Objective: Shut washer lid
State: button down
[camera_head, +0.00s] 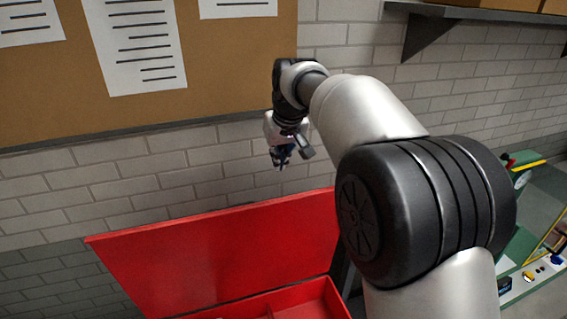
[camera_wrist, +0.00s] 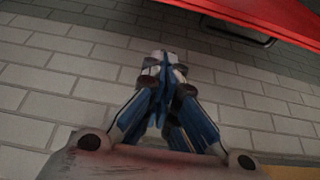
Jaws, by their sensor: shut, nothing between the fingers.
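The red washer lid (camera_head: 215,255) stands raised and tilted back behind the red washer tub (camera_head: 312,296) in the head view. In the wrist view a red edge of the lid (camera_wrist: 275,18) crosses the top right corner, with a dark bar beneath it. My gripper (camera_head: 281,164) hangs above and behind the lid's top edge, apart from it, near the wall. In the wrist view my gripper (camera_wrist: 160,58) has its blue fingers together and holds nothing. Most of the tub is below the head view.
A grey brick wall (camera_head: 190,180) is close behind the lid. A corkboard (camera_head: 230,60) with paper sheets hangs on it. A dark shelf (camera_head: 470,12) juts out at upper right. A green machine (camera_head: 520,250) stands at the right. The space left of my gripper, above the lid, is clear.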

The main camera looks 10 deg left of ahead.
notch_tip(320, 180, down, 9)
jog(key=p, duration=0.1)
jog(key=shift+f, duration=0.2)
dwell(0.4)
jog(key=shift+w, duration=0.1)
jog(key=shift+d+f, duration=0.1)
